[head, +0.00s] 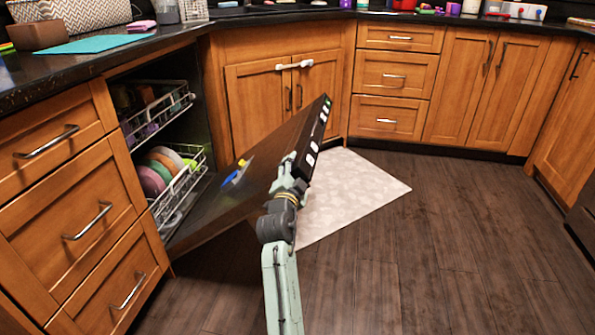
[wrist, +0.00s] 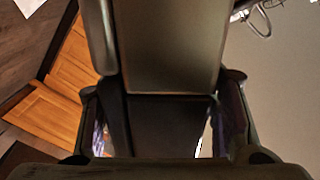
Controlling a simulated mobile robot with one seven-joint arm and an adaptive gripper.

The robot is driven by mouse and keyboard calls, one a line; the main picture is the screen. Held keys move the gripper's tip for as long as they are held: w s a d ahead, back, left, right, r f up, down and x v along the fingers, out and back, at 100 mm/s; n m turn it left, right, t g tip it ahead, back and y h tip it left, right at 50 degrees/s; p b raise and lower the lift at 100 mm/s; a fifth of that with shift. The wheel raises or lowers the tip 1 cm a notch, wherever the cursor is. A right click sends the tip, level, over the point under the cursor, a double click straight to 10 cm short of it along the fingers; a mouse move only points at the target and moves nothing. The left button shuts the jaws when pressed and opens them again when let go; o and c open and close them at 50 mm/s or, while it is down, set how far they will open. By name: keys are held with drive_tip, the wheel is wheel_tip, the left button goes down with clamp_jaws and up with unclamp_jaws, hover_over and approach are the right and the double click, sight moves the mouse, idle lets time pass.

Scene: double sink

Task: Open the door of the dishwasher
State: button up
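The dishwasher door (head: 225,208) is partly open in the head view, tilted down and outward from the cabinet front. Its dark inner face is up, and a black top edge (head: 318,135) carries light marks. My gripper (head: 289,165) is at the door's outer side, near this top edge; whether it touches cannot be told. In the wrist view my gripper (wrist: 163,125) has its two fingers spread wide apart. A grey-brown panel (wrist: 168,48) fills the middle of that view. Nothing is clearly held between the fingers.
An upper rack (head: 165,108) and a lower rack with plates (head: 180,180) sit inside the dishwasher. A blue and yellow item (head: 236,175) shows on the door's inner face. Drawers (head: 85,215) stand left. A pale mat (head: 350,195) lies beyond the door; floor to the right is clear.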

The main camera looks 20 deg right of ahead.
drive_tip(key=shift+o, duration=0.8)
drive_tip(key=shift+r, duration=0.1)
wheel_tip(320, 180, up, 10)
drive_tip(key=shift+f, duration=0.1)
drive_tip(key=shift+c, duration=0.2)
